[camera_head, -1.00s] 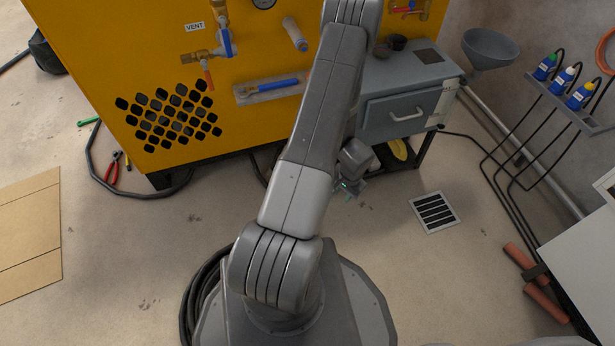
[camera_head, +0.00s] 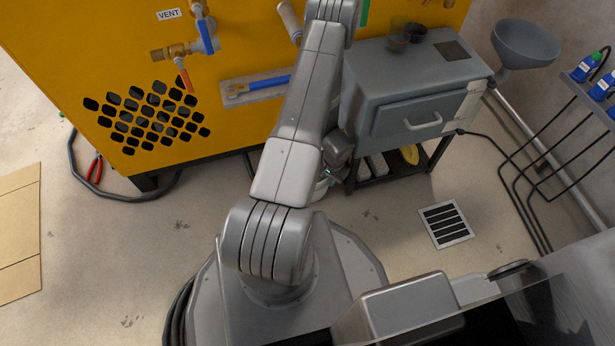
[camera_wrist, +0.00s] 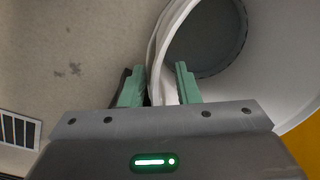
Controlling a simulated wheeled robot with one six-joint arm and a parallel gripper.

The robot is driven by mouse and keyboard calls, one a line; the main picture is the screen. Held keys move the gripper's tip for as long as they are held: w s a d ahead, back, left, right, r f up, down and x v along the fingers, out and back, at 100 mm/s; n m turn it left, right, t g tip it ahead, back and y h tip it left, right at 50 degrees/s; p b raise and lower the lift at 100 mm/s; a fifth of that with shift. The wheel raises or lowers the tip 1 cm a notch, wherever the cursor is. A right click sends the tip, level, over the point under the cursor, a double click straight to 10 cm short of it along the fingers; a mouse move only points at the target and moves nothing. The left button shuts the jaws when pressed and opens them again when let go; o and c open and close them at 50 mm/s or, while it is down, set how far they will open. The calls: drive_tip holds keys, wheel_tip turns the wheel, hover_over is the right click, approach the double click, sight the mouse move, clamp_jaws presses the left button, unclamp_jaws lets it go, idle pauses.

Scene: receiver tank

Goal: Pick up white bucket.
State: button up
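The white bucket (camera_wrist: 228,97) fills the right side of the wrist view, with its open mouth, pale inner wall and a dark round area inside. My gripper (camera_wrist: 160,84) has two green fingers that stand apart, with the bucket's rim and wall running between them. I see no clear sign that both fingers press on the wall. In the head view, my arm hides most of the gripper and the bucket, low beside the grey cabinet.
A grey cabinet (camera_head: 415,85) with a drawer stands on a dark stand with a lower shelf. The yellow machine (camera_head: 60,60) is behind my arm. A floor drain (camera_head: 446,223) lies to the right. A grey funnel (camera_head: 525,45) is on the wall. Floor at left is mostly clear.

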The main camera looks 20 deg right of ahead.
clamp_jaws()
drive_tip(key=shift+w+r, duration=0.1)
idle(1.3)
